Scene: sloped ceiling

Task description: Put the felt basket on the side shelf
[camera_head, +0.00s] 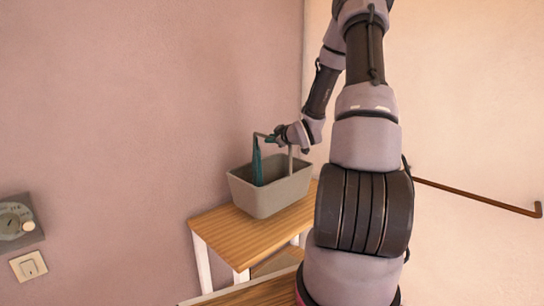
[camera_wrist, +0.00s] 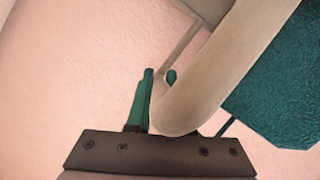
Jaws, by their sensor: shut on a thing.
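The grey felt basket (camera_head: 270,197) sits upright over the wooden top of the side shelf (camera_head: 215,226) in the head view and appears to rest on it. Its tall handle (camera_head: 257,160) rises above the rim, with a teal inner face. My gripper (camera_head: 275,139) is at the top of this handle. In the wrist view my gripper (camera_wrist: 156,98) is shut on the pale handle band (camera_wrist: 222,65), between dark teal fingers. A teal surface (camera_wrist: 285,85), likely the basket's lining, fills the right side there. The basket's underside is hidden.
The shelf has white legs (camera_head: 202,265) and stands near the pink wall (camera_head: 140,120). A lower wooden surface (camera_head: 250,294) shows in front. A brown rail (camera_head: 480,197) is on the right wall. A dial (camera_head: 17,222) and a switch (camera_head: 29,266) are on the left wall.

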